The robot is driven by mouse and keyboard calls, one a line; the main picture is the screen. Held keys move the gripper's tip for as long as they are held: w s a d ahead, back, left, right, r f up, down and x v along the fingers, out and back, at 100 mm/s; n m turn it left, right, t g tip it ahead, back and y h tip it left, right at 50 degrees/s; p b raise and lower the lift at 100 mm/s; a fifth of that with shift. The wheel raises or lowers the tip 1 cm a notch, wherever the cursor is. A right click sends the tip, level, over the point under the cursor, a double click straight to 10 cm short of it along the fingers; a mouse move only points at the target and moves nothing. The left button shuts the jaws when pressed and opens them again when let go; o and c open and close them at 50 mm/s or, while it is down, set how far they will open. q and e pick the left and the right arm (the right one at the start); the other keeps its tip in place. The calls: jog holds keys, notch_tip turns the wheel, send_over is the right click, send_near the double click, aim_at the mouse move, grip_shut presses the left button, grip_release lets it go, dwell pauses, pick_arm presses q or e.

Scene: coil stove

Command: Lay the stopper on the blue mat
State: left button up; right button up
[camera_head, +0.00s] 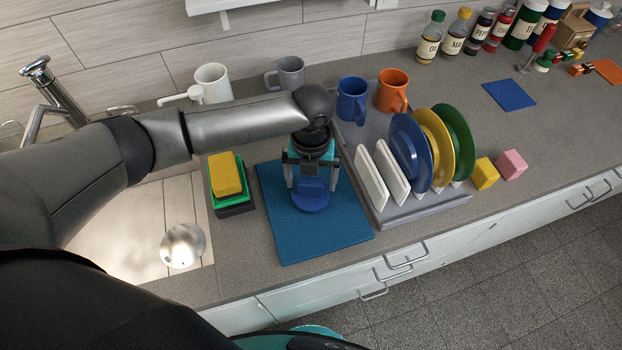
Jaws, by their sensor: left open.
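The stopper (311,201) is a blue round piece with a raised upper part, at the middle of the camera_head view. It appears to rest on the blue mat (300,245), which lies flat on the counter. My left gripper (311,181) points down right over the stopper, with its two fingers apart on either side of the upper part. The gripper covers the stopper's top and the back of the mat. I cannot tell if a finger touches the stopper. My right gripper is not in view.
A dish rack (430,209) with plates stands close right of the mat. Stacked sponges (227,174) stand just left, beside the sink (130,235). Several mugs (351,98) stand behind. Yellow (484,174) and pink (510,164) cubes sit right of the rack.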

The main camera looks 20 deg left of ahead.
aim_at(311, 180)
pick_arm(q)
notch_tip(311, 180, up, 12)
jog(key=shift+f, duration=0.2)
dwell(0.4)
